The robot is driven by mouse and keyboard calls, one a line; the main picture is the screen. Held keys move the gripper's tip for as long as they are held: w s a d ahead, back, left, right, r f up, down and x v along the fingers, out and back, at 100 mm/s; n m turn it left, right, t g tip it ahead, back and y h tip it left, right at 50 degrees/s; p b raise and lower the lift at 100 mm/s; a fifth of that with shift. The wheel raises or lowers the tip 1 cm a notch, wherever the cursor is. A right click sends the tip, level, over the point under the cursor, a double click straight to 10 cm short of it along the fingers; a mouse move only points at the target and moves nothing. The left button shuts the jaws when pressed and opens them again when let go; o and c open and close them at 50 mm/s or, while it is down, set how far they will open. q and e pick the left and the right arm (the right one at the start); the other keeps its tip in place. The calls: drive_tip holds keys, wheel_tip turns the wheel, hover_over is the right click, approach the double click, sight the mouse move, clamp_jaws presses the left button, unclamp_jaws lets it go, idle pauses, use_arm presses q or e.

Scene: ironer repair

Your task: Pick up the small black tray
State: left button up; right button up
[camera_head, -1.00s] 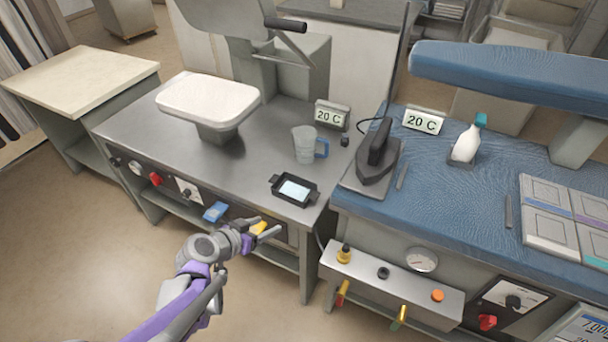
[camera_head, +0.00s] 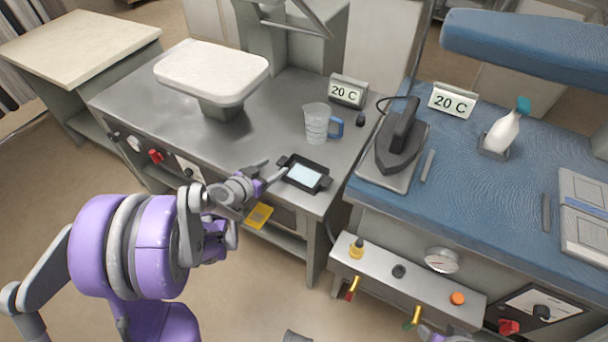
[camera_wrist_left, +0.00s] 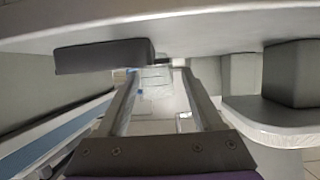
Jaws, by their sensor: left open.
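The small black tray (camera_head: 322,184) lies on the grey metal worktop near its front right edge in the head view. It has a handle tab at each end and a pale blue-white surface inside. My left gripper (camera_head: 272,171) is open and empty, with its fingertips just left of the tray's left handle. I cannot tell whether they touch it. In the left wrist view my left gripper's fingers (camera_wrist_left: 155,90) are spread apart with nothing held between them. Only a sliver of what looks like my right arm's end shows at the bottom edge of the head view.
A clear measuring jug (camera_head: 316,124) with a blue handle stands behind the tray. A black iron (camera_head: 402,140) rests to the right, on the blue ironing surface's side. A white padded press plate (camera_head: 212,72) overhangs the worktop at left. Knobs (camera_head: 357,248) line the front panel.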

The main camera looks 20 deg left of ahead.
sight(281, 162)
use_arm(q)
drive_tip(key=x, duration=0.4)
drive_tip(key=shift+w+f+b, duration=0.2)
drive_tip(key=shift+w+b, duration=0.15)
clamp_jaws()
idle(1.0)
